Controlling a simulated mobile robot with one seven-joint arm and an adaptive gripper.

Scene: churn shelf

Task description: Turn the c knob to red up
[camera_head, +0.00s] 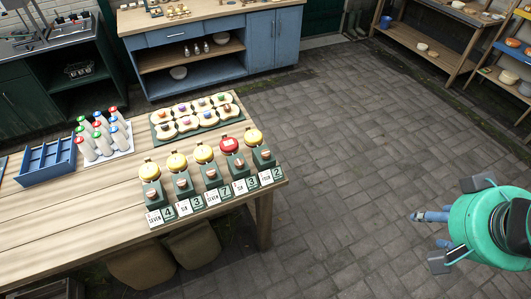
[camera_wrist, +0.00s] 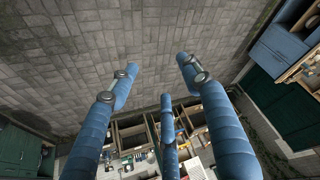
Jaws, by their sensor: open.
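A row of dark green stands with round tops and white number cards (camera_head: 213,185) lines the front right edge of the wooden table in the head view. I cannot make out a letter c, so I cannot tell which is the c knob. My gripper (camera_head: 430,216) is at the far right, over the paved floor, well away from the table. In the wrist view my gripper's blue fingers (camera_wrist: 157,78) are spread open with nothing between them.
On the table (camera_head: 90,208) stand a tray of topped bread slices (camera_head: 194,118), several bottles (camera_head: 103,135) and a blue divided box (camera_head: 48,160). A blue workbench (camera_head: 274,40) is behind, shelves at upper right. Paved floor (camera_head: 340,150) between is clear.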

